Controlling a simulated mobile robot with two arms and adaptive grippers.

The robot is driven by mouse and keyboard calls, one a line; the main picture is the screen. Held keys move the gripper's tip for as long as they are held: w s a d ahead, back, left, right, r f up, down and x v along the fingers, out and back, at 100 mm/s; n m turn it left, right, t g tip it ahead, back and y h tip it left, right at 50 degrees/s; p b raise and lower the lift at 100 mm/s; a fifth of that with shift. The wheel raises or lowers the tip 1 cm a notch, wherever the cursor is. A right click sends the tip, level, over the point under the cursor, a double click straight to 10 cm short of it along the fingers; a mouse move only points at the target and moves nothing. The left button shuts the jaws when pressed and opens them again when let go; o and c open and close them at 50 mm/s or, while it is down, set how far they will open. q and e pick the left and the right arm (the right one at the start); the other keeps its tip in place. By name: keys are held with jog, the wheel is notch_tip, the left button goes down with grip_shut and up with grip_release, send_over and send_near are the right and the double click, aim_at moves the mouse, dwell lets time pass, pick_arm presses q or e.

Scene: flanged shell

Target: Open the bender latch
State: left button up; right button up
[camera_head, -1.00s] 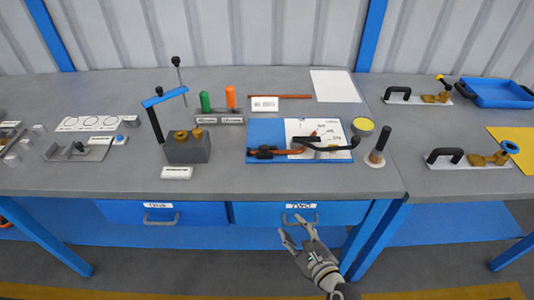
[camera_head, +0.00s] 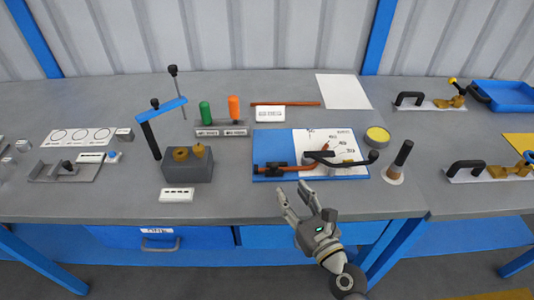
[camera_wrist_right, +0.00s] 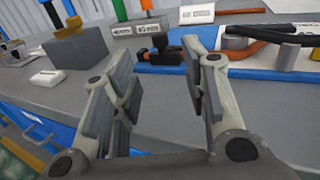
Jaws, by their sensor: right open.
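The bender lies on a blue board (camera_head: 262,146) with a white printed sheet. It has a black block (camera_head: 276,168) at its left end, an orange-brown bar (camera_head: 305,166) and a curved black handle (camera_head: 347,161). I cannot tell which part is the latch or whether it is closed. My right gripper (camera_head: 300,192) is open and empty, just in front of the board near the table's front edge. In the right wrist view the gripper (camera_wrist_right: 156,85) has its fingers apart, with the black block (camera_wrist_right: 160,53) beyond the gap. My left gripper is not in view.
A grey block (camera_head: 187,165) with brass parts and a blue-armed stand is left of the board. A black-handled upright tool (camera_head: 399,160) and a yellow-topped tin (camera_head: 377,136) are to the right. Bare table (camera_head: 235,205) lies before the board.

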aim_at(276, 168)
jog(key=shift+x, duration=0.9)
jog(key=shift+w+a+r, duration=0.1)
jog(key=shift+w+r, duration=0.15)
jog(key=shift+w, duration=0.05)
jog(key=p+x, duration=0.1)
jog(key=x, duration=0.2)
jog(key=shift+w+a+r, duration=0.1)
jog(key=shift+w+a, duration=0.05)
jog(key=shift+w, duration=0.25)
jog(key=x, duration=0.3)
jog(key=shift+w+a, duration=0.1)
jog(key=shift+w, duration=0.3)
jog(key=shift+w+a, duration=0.2)
jog(key=shift+w, duration=0.35)
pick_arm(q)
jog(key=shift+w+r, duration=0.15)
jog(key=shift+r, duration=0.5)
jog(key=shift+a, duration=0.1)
pick_arm(e)
grip_shut()
